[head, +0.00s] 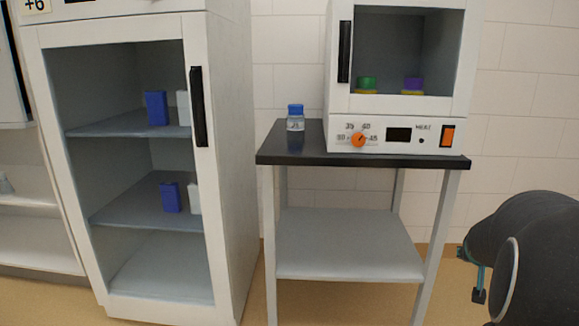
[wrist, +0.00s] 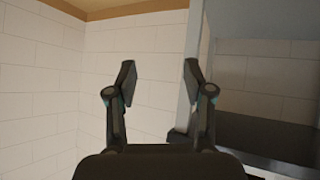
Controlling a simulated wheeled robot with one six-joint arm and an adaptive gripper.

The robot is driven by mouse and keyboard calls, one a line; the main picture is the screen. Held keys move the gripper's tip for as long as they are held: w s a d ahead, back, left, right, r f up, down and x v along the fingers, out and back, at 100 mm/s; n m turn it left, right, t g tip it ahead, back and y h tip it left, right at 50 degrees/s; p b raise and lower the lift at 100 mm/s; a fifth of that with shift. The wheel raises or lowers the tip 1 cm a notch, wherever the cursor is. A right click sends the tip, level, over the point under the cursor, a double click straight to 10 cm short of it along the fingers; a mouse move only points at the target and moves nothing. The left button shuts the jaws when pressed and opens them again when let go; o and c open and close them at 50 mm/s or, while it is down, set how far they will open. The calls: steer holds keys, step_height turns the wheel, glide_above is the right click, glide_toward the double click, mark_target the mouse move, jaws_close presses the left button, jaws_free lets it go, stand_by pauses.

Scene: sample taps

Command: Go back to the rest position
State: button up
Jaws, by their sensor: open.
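My gripper (wrist: 158,75) is in the wrist view, with its two dark fingers spread apart and nothing between them. White tiled wall shows behind and between the fingers. In the head view, a small part of my gripper (head: 480,285) shows at the lower right, beside my dark arm, clear of the table. It touches nothing that I can see.
A dark-topped table (head: 300,158) holds a blue-capped bottle (head: 295,122) and an incubator (head: 395,108) with a green and a purple item inside. A tall cabinet (head: 235,150) with blue and white boxes stands left. Tiled wall and open floor lie right of the table.

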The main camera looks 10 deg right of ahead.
steer(key=s+a+r+n+y+p, duration=0.1)
steer(key=s+a, duration=0.5)
steer(key=a, duration=0.6)
steer(key=s+a+r+n+g+y+p, duration=0.1)
steer(key=s+a, duration=0.5)
steer(key=a, duration=0.7)
steer(key=s+a+r+n+y+p, duration=0.3)
steer(key=s+a+r+n+y, duration=0.1)
steer(key=a, duration=0.9)
steer(key=shift+s+a+n+g+y, duration=0.15)
steer(key=shift+s+n+g+y, duration=0.25)
steer(key=shift+s, duration=0.7)
